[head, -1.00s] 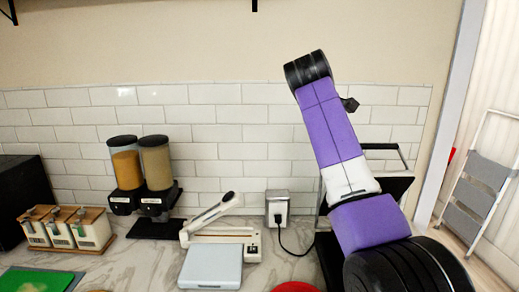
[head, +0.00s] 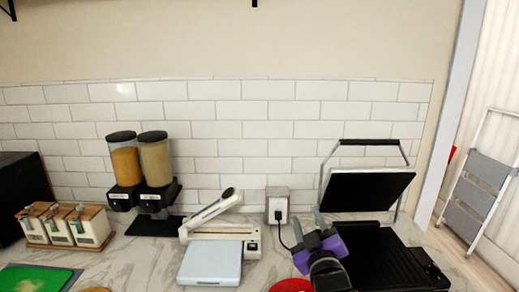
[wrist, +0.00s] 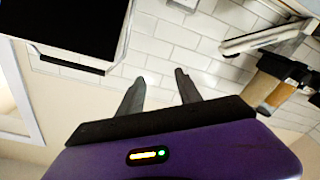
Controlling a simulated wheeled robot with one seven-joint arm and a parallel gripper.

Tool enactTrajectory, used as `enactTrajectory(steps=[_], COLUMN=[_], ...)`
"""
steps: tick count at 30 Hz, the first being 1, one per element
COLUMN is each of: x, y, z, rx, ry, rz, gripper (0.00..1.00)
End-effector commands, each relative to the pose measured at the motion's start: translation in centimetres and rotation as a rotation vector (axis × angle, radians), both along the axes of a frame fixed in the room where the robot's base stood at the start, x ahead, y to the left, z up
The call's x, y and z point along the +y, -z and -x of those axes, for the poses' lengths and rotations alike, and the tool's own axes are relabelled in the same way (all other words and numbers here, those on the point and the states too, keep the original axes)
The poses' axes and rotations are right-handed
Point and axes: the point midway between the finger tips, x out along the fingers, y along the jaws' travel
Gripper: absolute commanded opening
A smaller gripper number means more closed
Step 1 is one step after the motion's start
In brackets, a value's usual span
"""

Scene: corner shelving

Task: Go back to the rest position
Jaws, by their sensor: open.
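My gripper (head: 309,226) shows low in the head view, in front of the open black contact grill (head: 380,262). It is purple and grey. In the wrist view my gripper (wrist: 160,88) has its two dark fingers spread apart with nothing between them. White wall tiles lie beyond the fingertips. The wrist picture is turned, with the grill's dark lid (wrist: 65,22) at upper left. Most of the arm is out of the head view.
A white sealer-like device (head: 212,262) and a wall socket (head: 278,206) are left of my gripper. A red round item (head: 292,286) lies at the front edge. Two dispensers (head: 155,165), lidded containers (head: 65,226) and a green board (head: 35,280) stand further left. A stepladder (head: 478,180) is at right.

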Motion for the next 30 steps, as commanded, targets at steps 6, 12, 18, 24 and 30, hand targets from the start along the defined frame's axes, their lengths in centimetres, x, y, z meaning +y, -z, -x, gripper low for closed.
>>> enactTrajectory(steps=[6,12,18,24,30], x=[-1.1,-2.4,-3.8,-5.0,-6.2], y=[5.4,8.4,10.2,10.9,11.2], z=[8.5,16.6,24.8,32.5,39.7], rx=[-0.033,-0.052,-0.053,-0.035,0.012], ry=[-0.031,-0.047,-0.050,-0.038,-0.010], rz=[-0.159,-0.289,-0.399,-0.483,-0.536], gripper=[0.41,0.41,0.41,0.41,0.41])
